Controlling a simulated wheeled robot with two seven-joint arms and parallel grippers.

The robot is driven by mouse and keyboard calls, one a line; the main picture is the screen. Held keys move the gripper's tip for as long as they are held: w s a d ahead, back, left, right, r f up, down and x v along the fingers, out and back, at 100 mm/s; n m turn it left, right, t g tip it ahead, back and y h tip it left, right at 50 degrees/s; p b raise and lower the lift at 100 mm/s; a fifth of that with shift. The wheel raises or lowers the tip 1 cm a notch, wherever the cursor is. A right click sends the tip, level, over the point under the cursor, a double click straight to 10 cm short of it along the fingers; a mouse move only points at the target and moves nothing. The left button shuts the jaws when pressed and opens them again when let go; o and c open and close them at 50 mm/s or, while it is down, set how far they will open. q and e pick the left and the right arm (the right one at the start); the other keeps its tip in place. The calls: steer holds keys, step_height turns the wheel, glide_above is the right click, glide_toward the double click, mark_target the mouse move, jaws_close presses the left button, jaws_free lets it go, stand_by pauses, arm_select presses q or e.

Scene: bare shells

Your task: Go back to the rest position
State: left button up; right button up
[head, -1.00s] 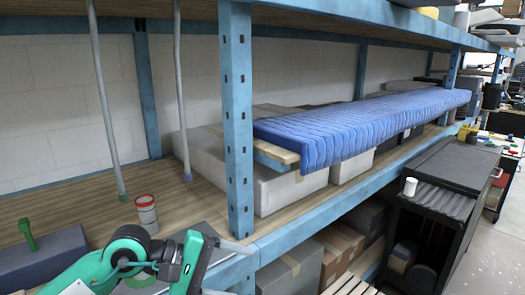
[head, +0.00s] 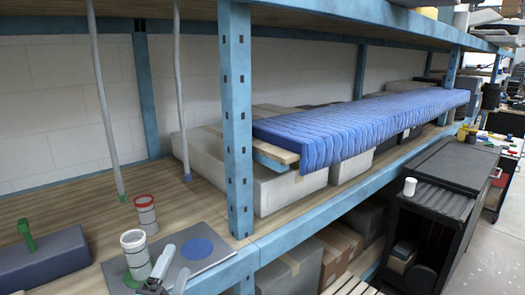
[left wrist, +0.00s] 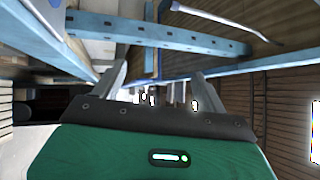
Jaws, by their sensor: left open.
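My left gripper (head: 172,268) is at the bottom edge of the head view, low in front of the shelf, with its pale fingers apart. In the left wrist view its two fingers (left wrist: 158,85) are spread with nothing held between them. A white can with a green band (head: 134,250) stands upright just left of the fingers, apart from them as far as I can see. Most of my left arm is out of the head view. My right gripper is in neither view.
A grey board with a blue disc (head: 197,248) lies at the shelf's front edge, beside a blue upright (head: 237,120). A red-rimmed can (head: 146,214) stands behind. A dark box with a green handle (head: 45,258) is at left. A blue mattress (head: 365,122) lies further right.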

arm_select(q)
steer(key=s+a+f+n+g+y, duration=0.25)
steer(key=f+n+g, duration=0.2)
steer(key=f, duration=0.45)
steer(key=s+a+f+n+g+y, duration=0.2)
steer(key=s+a+f+n+g, duration=0.15)
steer(key=f+n, duration=0.35)
steer(key=s+f+n+g+h, duration=0.1)
steer(key=s+f+n+g, duration=0.2)
steer(key=s+f+g, duration=0.5)
steer(key=s+f+n+g, duration=0.25)
steer(key=s+f, duration=0.35)
steer(key=s, duration=0.6)
steer(key=s+d+f+x, duration=0.1)
steer(key=s+x, duration=0.2)
steer(key=x, duration=1.1)
steer(key=s+x, duration=0.2)
steer(key=x, duration=1.2)
steer(key=s+a+f+g+p, duration=0.1)
steer(key=s+a+f, duration=0.2)
steer(key=s+f, duration=1.7)
steer(key=shift+f+g, duration=0.35)
steer(key=shift+f, duration=0.2)
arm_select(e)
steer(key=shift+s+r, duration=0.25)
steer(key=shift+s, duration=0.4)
